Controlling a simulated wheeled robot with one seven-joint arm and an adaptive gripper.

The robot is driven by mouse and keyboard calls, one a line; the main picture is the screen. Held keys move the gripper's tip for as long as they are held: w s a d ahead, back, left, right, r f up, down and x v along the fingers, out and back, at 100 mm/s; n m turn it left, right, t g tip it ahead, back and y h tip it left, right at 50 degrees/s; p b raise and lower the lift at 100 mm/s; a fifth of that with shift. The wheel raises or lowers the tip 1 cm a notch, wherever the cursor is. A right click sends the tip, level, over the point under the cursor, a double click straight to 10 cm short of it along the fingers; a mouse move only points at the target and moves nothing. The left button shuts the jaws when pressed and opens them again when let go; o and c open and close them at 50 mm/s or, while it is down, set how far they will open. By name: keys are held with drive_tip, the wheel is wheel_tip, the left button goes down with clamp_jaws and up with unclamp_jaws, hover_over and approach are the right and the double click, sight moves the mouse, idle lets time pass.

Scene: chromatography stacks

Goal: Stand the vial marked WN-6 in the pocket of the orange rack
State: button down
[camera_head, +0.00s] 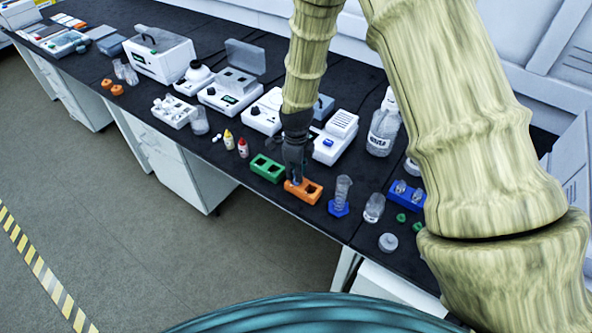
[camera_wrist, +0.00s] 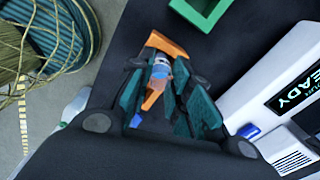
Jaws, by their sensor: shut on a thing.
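The orange rack (camera_head: 312,191) stands on the dark bench near its front edge. It also shows in the wrist view (camera_wrist: 166,43), partly covered by my fingers. My gripper (camera_head: 296,181) points down over the left part of this rack. In the wrist view my gripper (camera_wrist: 160,85) is shut on a small vial (camera_wrist: 161,69) with a pale body and a bit of blue. The vial is right over or in the rack's left part; I cannot tell whether its bottom is seated. Its marking cannot be read.
A green rack (camera_head: 267,167) stands close on the left. A clear cylinder on a blue foot (camera_head: 339,207) and a beaker (camera_head: 374,208) stand close on the right. A blue rack (camera_head: 405,194) with glassware is farther right. White instruments stand behind.

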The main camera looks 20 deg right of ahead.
drive_tip(key=shift+f, duration=0.5)
drive_tip(key=c, duration=1.2)
unclamp_jaws()
drive_tip(key=shift+c, duration=0.2)
drive_tip(key=o, duration=0.4)
drive_tip(key=shift+r+p, duration=2.35)
drive_tip(key=shift+r, duration=1.15)
